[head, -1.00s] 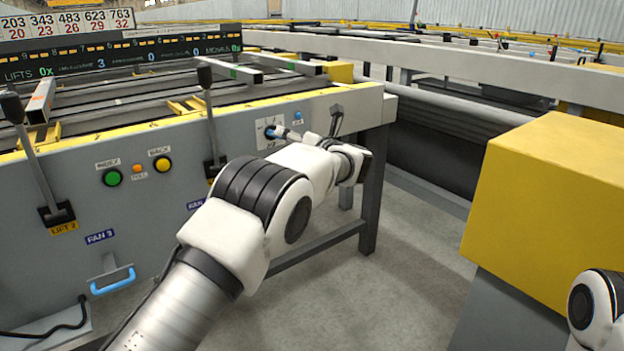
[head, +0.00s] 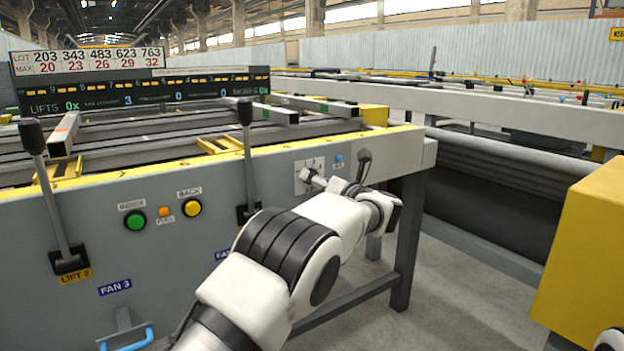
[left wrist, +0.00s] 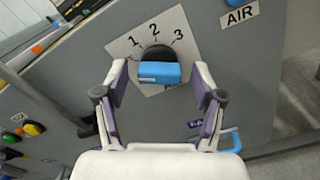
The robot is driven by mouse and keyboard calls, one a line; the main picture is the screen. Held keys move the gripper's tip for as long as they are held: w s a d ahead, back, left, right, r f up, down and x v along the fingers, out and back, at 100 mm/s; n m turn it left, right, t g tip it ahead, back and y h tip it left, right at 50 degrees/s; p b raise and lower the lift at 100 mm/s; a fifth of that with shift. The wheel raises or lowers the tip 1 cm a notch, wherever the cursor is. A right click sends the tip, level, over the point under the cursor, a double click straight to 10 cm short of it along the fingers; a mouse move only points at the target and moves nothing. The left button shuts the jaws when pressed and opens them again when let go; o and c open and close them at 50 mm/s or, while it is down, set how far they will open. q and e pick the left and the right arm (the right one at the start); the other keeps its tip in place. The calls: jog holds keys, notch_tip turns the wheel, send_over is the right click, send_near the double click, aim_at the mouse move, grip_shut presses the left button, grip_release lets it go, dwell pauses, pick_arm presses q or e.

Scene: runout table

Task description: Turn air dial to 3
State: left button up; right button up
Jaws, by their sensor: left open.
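The air dial (left wrist: 157,73) shows in the left wrist view as a black round base with a blue grip bar. It sits on a pale plate (left wrist: 178,28) marked 1, 2 and 3 from left to right. I cannot tell which number it points to. My left gripper (left wrist: 159,80) is open, with one finger on each side of the blue bar and a visible gap at each side. In the head view the plate (head: 303,168) is at the panel's right end, and my left gripper (head: 318,181) largely hides the dial. My right gripper is out of view.
Another lever (head: 246,150), green (head: 135,220) and yellow (head: 192,208) buttons are further left. A yellow box (head: 590,260) stands at right.

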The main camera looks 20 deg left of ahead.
pick_arm(q)
jog(key=c, duration=1.1)
jog(key=shift+c, duration=0.2)
jog(key=shift+r, duration=0.1)
jog(key=shift+m+p, duration=10.2)
jog(key=shift+m, duration=1.6)
